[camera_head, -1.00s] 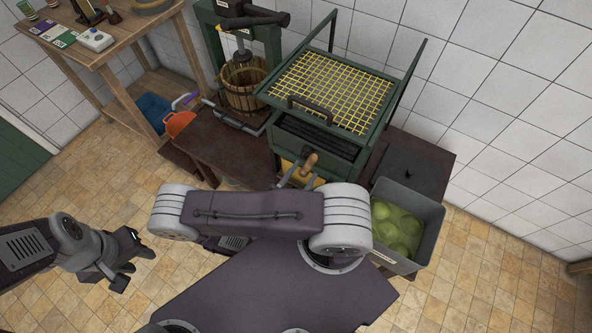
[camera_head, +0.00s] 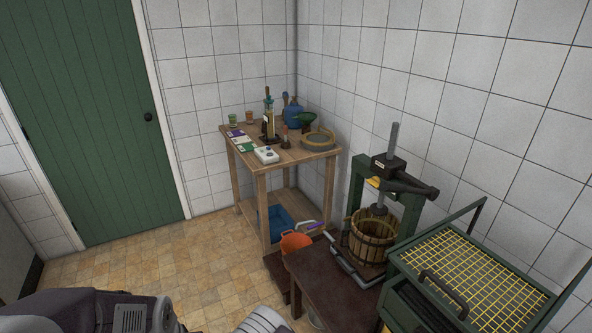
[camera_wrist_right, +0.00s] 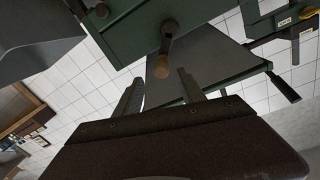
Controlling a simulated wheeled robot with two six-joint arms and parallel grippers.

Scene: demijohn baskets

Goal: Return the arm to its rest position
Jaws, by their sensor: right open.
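My right gripper (camera_wrist_right: 160,90) is open in the right wrist view, its two grey fingers apart with nothing held between them. A crank with a wooden handle (camera_wrist_right: 161,67) shows just beyond the fingertips, on a green machine body (camera_wrist_right: 128,32); I cannot tell the exact gap. In the head view only parts of my own arms show along the bottom left edge, and neither gripper is in sight there. My left gripper is out of both current views.
The green machine with yellow mesh (camera_head: 474,283) stands at lower right. Beside it are a press with a wooden basket (camera_head: 371,238) and a dark low table (camera_head: 332,287). An orange bucket (camera_head: 295,242) stands near a wooden bench (camera_head: 290,157). Floor (camera_head: 150,262) is clear before the green door (camera_head: 85,120).

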